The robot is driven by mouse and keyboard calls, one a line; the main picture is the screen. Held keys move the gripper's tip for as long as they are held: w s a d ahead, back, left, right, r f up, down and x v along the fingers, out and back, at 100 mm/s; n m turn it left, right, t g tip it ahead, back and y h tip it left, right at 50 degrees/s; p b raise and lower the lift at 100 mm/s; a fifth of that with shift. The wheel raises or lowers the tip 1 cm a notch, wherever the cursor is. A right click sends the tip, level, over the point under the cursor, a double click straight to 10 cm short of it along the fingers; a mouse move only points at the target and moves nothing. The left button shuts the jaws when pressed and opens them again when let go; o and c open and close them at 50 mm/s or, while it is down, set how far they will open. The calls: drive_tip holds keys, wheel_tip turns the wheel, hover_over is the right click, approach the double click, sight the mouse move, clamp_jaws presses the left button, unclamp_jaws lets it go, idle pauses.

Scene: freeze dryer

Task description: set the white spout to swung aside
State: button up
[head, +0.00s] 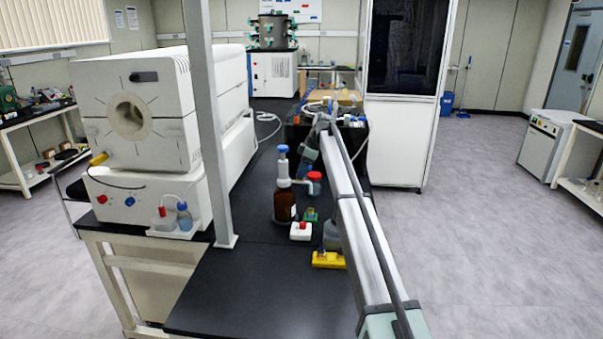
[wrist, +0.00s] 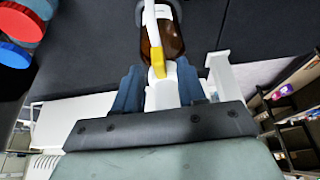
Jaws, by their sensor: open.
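The brown bottle (head: 285,206) stands on the black bench with a white dispenser head (head: 283,178) and a blue top (head: 282,149). In the wrist view the bottle (wrist: 168,35) is just beyond my fingers. The white spout (wrist: 149,22) runs in front of the bottle to a yellow tip (wrist: 157,62). My gripper (wrist: 159,73) is open, with a dark blue finger on each side of a white piece. I cannot tell whether that piece belongs to the spout or whether a finger touches it. In the head view my arm partly hides the gripper.
A red cap (head: 314,176) is just right of the bottle. A white block with a red top (head: 300,231) and a yellow block (head: 328,260) stand in front. A grey post (head: 208,120) and a white furnace (head: 150,110) are to the left. The bench front is clear.

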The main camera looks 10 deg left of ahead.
drive_tip(key=shift+a+f, duration=0.15)
drive_tip(key=shift+f, duration=0.2)
clamp_jaws()
idle(0.6)
